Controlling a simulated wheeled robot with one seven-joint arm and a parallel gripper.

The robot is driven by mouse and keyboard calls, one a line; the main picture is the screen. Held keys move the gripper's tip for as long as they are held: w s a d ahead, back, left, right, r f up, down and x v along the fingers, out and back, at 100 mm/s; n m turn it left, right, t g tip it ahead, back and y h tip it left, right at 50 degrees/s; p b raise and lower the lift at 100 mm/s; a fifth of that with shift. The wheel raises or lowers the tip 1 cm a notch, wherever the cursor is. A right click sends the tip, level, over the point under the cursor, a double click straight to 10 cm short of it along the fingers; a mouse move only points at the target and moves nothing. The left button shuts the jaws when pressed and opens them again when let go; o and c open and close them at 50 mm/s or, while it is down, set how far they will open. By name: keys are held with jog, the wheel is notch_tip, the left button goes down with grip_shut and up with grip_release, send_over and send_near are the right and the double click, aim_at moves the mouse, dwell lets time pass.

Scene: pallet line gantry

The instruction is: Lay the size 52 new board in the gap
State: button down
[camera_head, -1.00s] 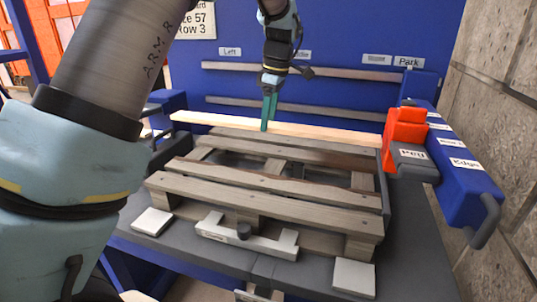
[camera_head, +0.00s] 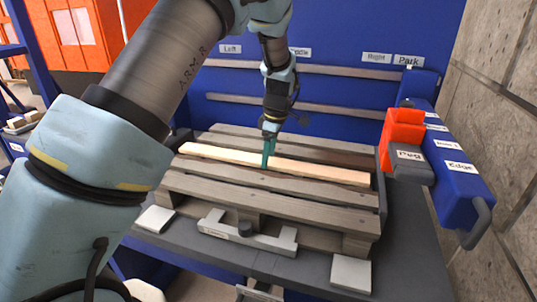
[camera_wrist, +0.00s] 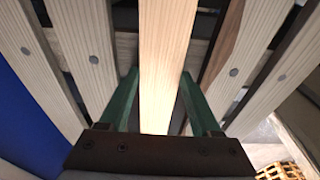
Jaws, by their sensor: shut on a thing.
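The new board (camera_head: 320,170) is pale, clean wood, lying lengthwise across the pallet among its greyer, weathered slats. My gripper (camera_head: 268,160) points down with its green fingers shut on the board near its middle. In the wrist view, the board (camera_wrist: 165,60) runs between the two fingers (camera_wrist: 160,100), roughly parallel to the slats on either side. The board is over or in the gap between the old slats of the pallet (camera_head: 270,200). I cannot tell whether it rests on the cross pieces or hangs just above them. No size mark is readable on it.
An orange and grey block marked Peg (camera_head: 405,140) and a blue rail marked Edge (camera_head: 455,180) stand at the right. A pale gauge-like bar (camera_head: 245,235) lies in front of the pallet. White pads (camera_head: 351,273) sit near the front corners. A blue panel (camera_head: 345,95) with rails closes the back.

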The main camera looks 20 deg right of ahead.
aim_at(274, 161)
jog(key=shift+c, duration=0.5)
grip_release()
notch_tip(274, 161, up, 12)
jog(key=s+d+b, duration=0.1)
jog(key=b, duration=0.1)
jog(key=shift+d, duration=0.15)
jog(key=w+a+f+m+h, duration=0.1)
jog(key=a+m, duration=0.1)
jog(key=a, duration=0.8)
jog(key=w+a+f+m, duration=0.1)
jog(key=a+f+m, duration=0.1)
jog(key=a, duration=0.7)
jog(key=s+a+f+m, duration=0.2)
jog(key=s+a, duration=0.4)
jog(key=a, duration=0.3)
jog(key=s+a+f+m, duration=0.2)
jog(key=s+a+m, duration=0.2)
jog(key=a, duration=0.6)
jog(key=shift+s+m, duration=0.3)
jog(key=shift+s, duration=0.7)
